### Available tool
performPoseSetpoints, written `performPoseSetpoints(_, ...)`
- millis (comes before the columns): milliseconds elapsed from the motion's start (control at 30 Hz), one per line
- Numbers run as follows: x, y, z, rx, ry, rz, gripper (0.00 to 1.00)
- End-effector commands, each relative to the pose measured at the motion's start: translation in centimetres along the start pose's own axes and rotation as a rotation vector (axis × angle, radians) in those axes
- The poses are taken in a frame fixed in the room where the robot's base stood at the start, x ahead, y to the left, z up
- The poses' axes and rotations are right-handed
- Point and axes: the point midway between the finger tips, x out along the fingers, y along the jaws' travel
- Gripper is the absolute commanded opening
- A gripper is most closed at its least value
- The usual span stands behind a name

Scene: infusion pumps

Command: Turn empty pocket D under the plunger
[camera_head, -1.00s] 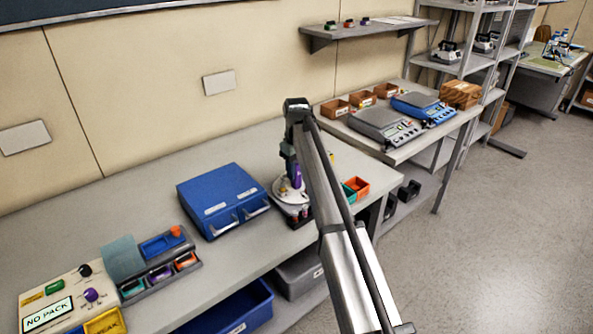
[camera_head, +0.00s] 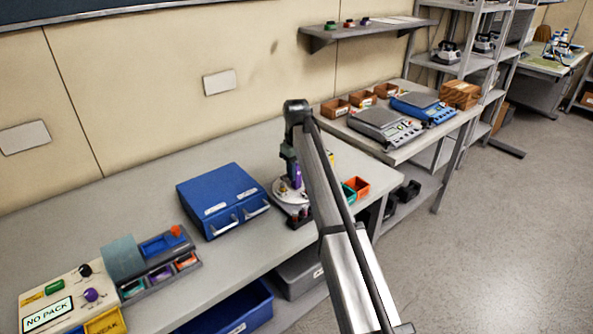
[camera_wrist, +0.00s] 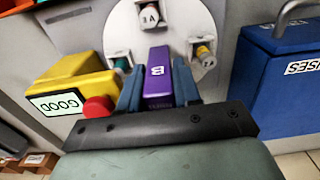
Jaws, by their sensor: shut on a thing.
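The round white turntable (camera_wrist: 170,25) fills the top of the wrist view, and its pale disc (camera_head: 288,193) shows in the head view. My gripper (camera_wrist: 158,88) is shut on a purple block (camera_wrist: 158,75) marked B at the disc's near edge. A pale peg (camera_wrist: 149,15) marked "3 A" stands in a pocket at the far side. A yellowish peg (camera_wrist: 204,55) is in a pocket at the right. Something teal (camera_wrist: 122,65) shows at the left pocket, partly hidden. I cannot make out a letter D or tell which part is the plunger.
A yellow box (camera_wrist: 75,75) with a "GOOD" display and a red button stands close left of my gripper in the wrist view. A blue case (camera_wrist: 280,75) stands close right. In the head view, a blue drawer box (camera_head: 222,197) stands left of the turntable; green and orange bins (camera_head: 357,187) stand right.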

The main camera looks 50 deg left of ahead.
Motion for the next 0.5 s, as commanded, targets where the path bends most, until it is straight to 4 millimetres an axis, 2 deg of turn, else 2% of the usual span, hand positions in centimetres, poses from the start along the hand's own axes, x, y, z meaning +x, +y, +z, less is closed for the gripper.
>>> performPoseSetpoints(500, -0.04, 0.05, -0.05, 0.073, -0.001, 0.001, 0.00)
